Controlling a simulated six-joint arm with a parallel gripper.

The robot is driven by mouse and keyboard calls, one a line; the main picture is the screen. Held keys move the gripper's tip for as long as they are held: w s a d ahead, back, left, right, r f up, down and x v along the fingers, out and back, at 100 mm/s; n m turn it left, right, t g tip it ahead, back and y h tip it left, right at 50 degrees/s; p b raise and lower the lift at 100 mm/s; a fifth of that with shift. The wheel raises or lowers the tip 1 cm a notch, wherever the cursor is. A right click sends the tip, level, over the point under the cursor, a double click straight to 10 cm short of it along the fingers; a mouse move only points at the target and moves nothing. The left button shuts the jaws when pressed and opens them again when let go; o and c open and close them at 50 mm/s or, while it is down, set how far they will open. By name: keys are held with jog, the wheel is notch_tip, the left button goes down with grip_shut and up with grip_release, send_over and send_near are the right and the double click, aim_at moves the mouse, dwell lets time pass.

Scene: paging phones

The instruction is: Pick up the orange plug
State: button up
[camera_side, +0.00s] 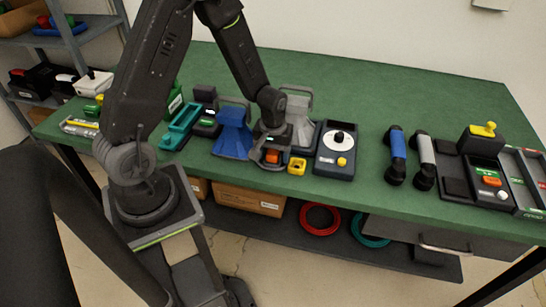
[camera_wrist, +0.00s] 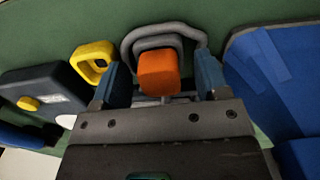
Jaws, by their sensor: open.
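The orange plug (camera_wrist: 158,73) is a small rounded block, seen in the wrist view between the two blue fingers of my gripper (camera_wrist: 164,84). The fingers stand open on its left and right, with a visible gap on each side. A grey loop-shaped handle (camera_wrist: 163,27) curves behind the plug. In the side view the orange plug (camera_side: 271,157) shows low at the end of my arm, near the front of the green table. My gripper (camera_side: 268,148) is over it there and partly hides what is around it.
A yellow square ring (camera_side: 297,166) lies just right of the plug, beside a dark phone with a white dial (camera_side: 337,147). A blue wedge-shaped piece (camera_side: 233,135) stands close on the left. A grey funnel-like piece (camera_side: 299,115) stands behind. The table's back right is clear.

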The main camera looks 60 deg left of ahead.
jog(key=c, duration=1)
jog(key=shift+r, duration=0.1)
notch_tip(320, 180, up, 9)
jog(key=shift+w+d+r, duration=0.1)
jog(key=shift+w+d, duration=0.05)
jog(key=w+d, duration=0.4)
jog(key=d, duration=0.1)
jog(key=f, duration=0.4)
jog(key=shift+w+a+f, duration=0.15)
jog(key=shift+w+f, duration=0.1)
jog(key=shift+w, duration=0.05)
jog(key=shift+f, duration=2.1)
